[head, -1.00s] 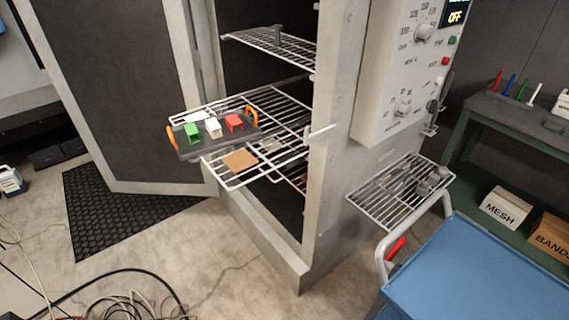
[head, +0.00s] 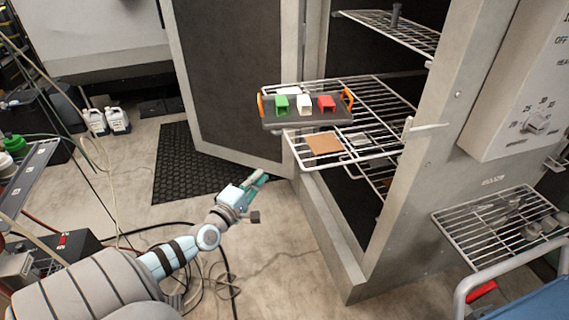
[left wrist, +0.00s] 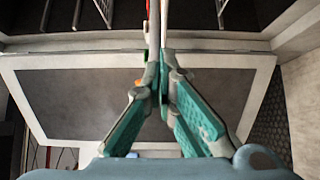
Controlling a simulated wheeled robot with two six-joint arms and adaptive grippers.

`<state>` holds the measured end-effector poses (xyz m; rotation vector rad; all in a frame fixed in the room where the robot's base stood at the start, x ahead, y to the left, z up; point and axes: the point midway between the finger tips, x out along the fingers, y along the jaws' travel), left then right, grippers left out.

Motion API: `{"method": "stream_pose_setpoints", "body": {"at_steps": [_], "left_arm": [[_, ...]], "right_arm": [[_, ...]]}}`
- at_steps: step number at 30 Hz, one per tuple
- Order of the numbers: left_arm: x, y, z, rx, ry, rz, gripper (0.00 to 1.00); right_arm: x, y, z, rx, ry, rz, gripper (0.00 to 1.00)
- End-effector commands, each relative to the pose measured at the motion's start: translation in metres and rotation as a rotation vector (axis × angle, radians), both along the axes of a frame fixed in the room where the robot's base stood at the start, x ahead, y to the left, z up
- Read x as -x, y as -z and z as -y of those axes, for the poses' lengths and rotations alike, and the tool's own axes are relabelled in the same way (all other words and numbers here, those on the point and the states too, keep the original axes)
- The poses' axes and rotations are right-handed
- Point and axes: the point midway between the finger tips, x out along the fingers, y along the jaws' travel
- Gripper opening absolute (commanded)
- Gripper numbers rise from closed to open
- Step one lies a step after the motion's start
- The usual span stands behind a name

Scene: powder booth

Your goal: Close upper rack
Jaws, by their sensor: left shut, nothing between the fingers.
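The oven cabinet stands open at the right of the head view. A wire rack (head: 374,95) at middle height sticks out of its opening. A dark tray (head: 308,118) with orange handles sits over this rack, holding green, white and red blocks. A brown square (head: 325,143) lies on wire near the front. A higher wire rack (head: 405,33) with a grey peg is at the top of the opening. My left gripper (head: 258,180) is shut and empty, in front of the open door and below-left of the tray. Its closed fingers (left wrist: 158,70) fill the middle of the left wrist view.
The open oven door (head: 235,80) stands left of the opening, by a black mat (head: 180,165). Hoses and cables lie on the floor. A side wire shelf (head: 500,228) juts from the cabinet, above a blue cart (head: 535,305). Bottles (head: 105,120) stand back left.

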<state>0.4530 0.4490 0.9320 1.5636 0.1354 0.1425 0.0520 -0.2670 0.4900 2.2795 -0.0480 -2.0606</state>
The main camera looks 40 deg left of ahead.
Motion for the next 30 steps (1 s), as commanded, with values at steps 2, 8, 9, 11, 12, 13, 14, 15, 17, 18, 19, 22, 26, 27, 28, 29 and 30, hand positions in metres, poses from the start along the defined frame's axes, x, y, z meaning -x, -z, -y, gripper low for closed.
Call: {"method": "stream_pose_setpoints", "body": {"at_steps": [2,8,9,11,12,13,14,15,17,18,19,22,26,27,28,29,30], "left_arm": [[-0.015,0.001,-0.003,-0.001,-0.003,0.003,0.0],[-0.058,0.002,-0.011,0.0,-0.003,0.002,0.0],[-0.066,0.004,-0.013,-0.001,-0.004,0.001,0.0],[-0.079,0.004,-0.015,-0.002,-0.003,0.001,0.0],[-0.085,0.002,-0.012,0.0,-0.003,0.0,0.0],[-0.09,0.001,-0.008,0.002,-0.002,-0.002,0.0],[-0.094,0.0,-0.005,0.0,-0.002,-0.002,0.0],[-0.098,0.0,-0.002,0.0,-0.002,-0.002,0.0],[-0.104,0.0,0.002,-0.001,-0.002,-0.002,0.0],[-0.107,0.0,0.004,-0.001,-0.002,-0.003,0.0],[-0.109,0.0,0.006,-0.003,-0.002,-0.004,0.0],[-0.111,0.001,0.008,-0.003,-0.001,-0.005,0.0],[-0.112,0.001,0.008,-0.004,-0.001,-0.005,0.0],[-0.112,0.001,0.008,-0.004,-0.001,-0.005,0.0],[-0.112,0.001,0.008,-0.004,-0.001,-0.005,0.0],[-0.111,0.001,0.008,-0.004,-0.001,-0.005,0.0],[-0.111,0.001,0.005,-0.006,-0.002,-0.006,0.0]], "right_arm": [[0.0,0.005,0.001,0.001,-0.001,0.0,0.65],[0.0,0.021,0.002,0.002,-0.001,-0.001,0.65],[0.001,0.025,0.002,0.002,-0.001,-0.001,0.65],[0.001,0.031,0.002,0.002,-0.001,-0.001,0.65],[0.001,0.028,0.002,0.003,-0.001,-0.001,0.65],[0.001,0.026,0.002,0.003,-0.001,-0.001,0.65],[0.001,0.025,0.002,0.003,-0.001,-0.001,0.65],[0.001,0.024,0.002,0.003,-0.001,-0.001,0.65],[0.001,0.024,0.002,0.003,-0.001,-0.001,0.65],[0.001,0.023,0.002,0.003,-0.001,-0.001,0.65],[0.001,0.023,0.002,0.003,-0.001,-0.001,0.65],[0.001,0.023,0.002,0.003,-0.001,-0.001,0.65],[0.001,0.023,0.003,0.003,-0.001,-0.001,0.65],[0.001,0.023,0.003,0.003,-0.001,-0.001,0.65],[0.001,0.023,0.003,0.003,-0.001,-0.001,0.65],[0.001,0.023,0.003,0.003,-0.001,-0.001,0.65],[0.001,0.023,0.003,0.003,-0.001,-0.001,0.65]]}}
